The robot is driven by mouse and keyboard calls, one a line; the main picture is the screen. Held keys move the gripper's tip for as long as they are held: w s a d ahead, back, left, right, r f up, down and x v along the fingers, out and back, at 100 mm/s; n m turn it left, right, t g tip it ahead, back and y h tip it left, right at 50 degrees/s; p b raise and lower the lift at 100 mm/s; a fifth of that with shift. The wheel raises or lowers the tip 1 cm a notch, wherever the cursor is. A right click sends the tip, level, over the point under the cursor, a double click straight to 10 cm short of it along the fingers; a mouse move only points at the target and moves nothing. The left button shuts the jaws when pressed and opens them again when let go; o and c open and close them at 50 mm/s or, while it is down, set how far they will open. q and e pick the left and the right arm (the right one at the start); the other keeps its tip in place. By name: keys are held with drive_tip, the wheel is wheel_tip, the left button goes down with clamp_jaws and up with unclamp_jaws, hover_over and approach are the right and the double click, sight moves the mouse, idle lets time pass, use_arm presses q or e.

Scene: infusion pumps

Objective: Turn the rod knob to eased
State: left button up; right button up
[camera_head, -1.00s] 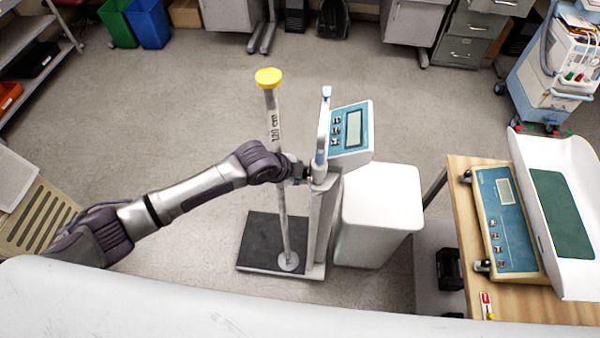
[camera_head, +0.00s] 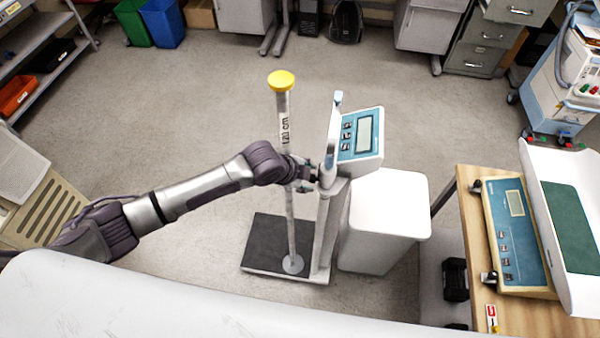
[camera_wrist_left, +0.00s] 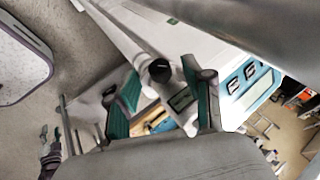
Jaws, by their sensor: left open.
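The column scale's upright post (camera_head: 325,225) stands behind a dark platform (camera_head: 262,245), with a blue-white display head (camera_head: 361,134) on top. My left gripper (camera_head: 312,175) is at the post, below the display, with its arm reaching in from the left. In the left wrist view, a round black knob (camera_wrist_left: 159,70) on the white post lies ahead, between the lines of the two teal-padded fingers. The left gripper (camera_wrist_left: 161,100) is open there; I cannot tell whether its fingers touch the knob. The knob is hidden in the head view. My right gripper is out of view.
A yellow-topped measuring rod marked 120 cm (camera_head: 283,130) stands on the platform, close to my left arm. A white bin (camera_head: 388,215) is right of the post. A wooden table (camera_head: 470,215) with a baby scale (camera_head: 510,232) is at right.

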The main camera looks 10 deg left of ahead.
use_arm(q)
drive_tip(key=v, duration=1.1)
drive_tip(key=shift+s+r, duration=0.1)
